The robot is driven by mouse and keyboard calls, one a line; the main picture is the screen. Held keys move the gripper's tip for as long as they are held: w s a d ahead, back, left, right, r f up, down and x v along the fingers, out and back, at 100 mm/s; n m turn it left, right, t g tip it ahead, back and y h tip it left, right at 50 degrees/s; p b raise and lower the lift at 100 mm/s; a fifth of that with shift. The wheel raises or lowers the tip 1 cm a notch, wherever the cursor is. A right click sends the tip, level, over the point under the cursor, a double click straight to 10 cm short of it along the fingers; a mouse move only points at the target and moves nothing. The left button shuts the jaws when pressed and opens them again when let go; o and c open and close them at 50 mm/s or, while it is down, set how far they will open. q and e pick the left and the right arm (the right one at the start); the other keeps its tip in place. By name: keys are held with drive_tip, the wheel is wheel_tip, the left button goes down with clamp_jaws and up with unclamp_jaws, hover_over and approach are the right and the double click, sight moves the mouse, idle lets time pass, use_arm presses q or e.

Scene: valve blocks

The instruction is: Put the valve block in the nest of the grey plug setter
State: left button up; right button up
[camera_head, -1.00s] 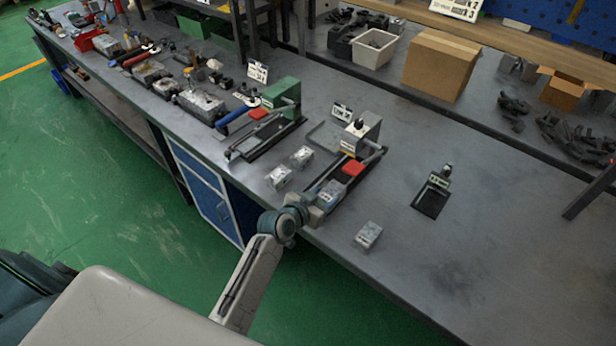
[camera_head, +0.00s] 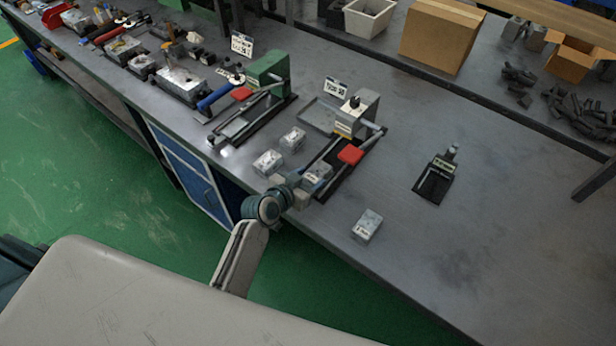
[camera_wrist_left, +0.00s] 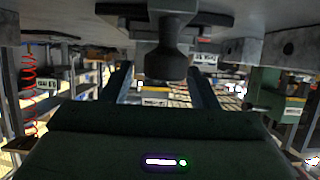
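The grey plug setter (camera_head: 365,106) stands on the bench with a black base, a lever and a red pad (camera_head: 350,155). A grey valve block (camera_head: 318,174) with a pale label sits at the near end of its base; whether it is fully seated in the nest cannot be told. My left gripper (camera_head: 301,191) is right at this block's near left side, partly covering it. My right gripper is not in view.
Two loose blocks (camera_head: 293,138) (camera_head: 267,162) lie left of the grey setter, another (camera_head: 367,224) to its right. A green setter (camera_head: 268,68) stands further left. A small black fixture (camera_head: 434,184) lies right. A cardboard box (camera_head: 440,35) is behind.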

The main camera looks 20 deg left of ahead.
use_arm(q)
drive_tip(key=shift+o, duration=0.9)
drive_tip(key=shift+r, duration=0.2)
drive_tip(key=shift+s+a, duration=0.1)
drive_tip(key=shift+s, duration=0.05)
drive_tip(key=b+v, duration=0.2)
drive_tip(key=v, duration=0.9)
drive_tip(key=shift+s+r, duration=0.15)
drive_tip(key=shift+s, duration=0.2)
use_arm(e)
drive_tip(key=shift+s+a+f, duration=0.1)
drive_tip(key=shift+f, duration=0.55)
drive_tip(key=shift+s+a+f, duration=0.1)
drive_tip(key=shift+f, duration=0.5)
